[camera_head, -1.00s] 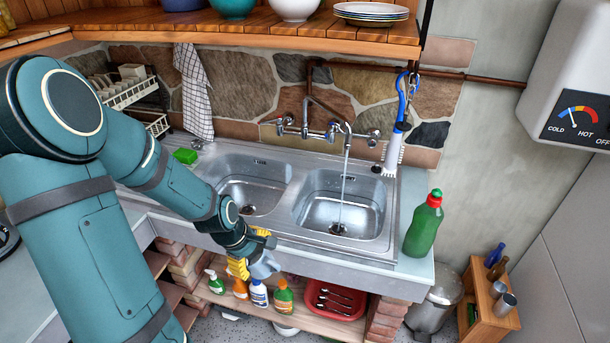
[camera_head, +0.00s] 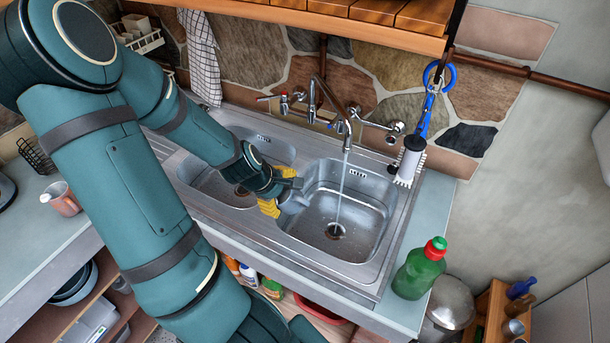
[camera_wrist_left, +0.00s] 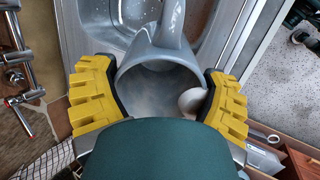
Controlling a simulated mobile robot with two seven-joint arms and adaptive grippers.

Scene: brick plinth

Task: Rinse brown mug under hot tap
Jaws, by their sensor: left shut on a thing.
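My left gripper (camera_head: 280,196), with yellow finger pads, is shut on a grey-blue vessel (camera_head: 294,203) at the left side of the right basin. In the left wrist view, the pads (camera_wrist_left: 155,88) sit on either side of the vessel (camera_wrist_left: 165,62), whose wide opening faces the camera. A tap (camera_head: 346,146) runs a thin stream of water (camera_head: 341,192) into the right basin (camera_head: 372,215). The vessel is left of the stream, apart from it. A pinkish-brown mug (camera_head: 66,205) stands on the left counter. My right gripper is not in view.
A green bottle with a red cap (camera_head: 419,270) stands right of the sink. A brush (camera_head: 410,160) hangs at the sink's back right. Tap fittings (camera_head: 285,103) line the back wall. The left basin (camera_head: 215,188) is partly hidden by my left arm.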

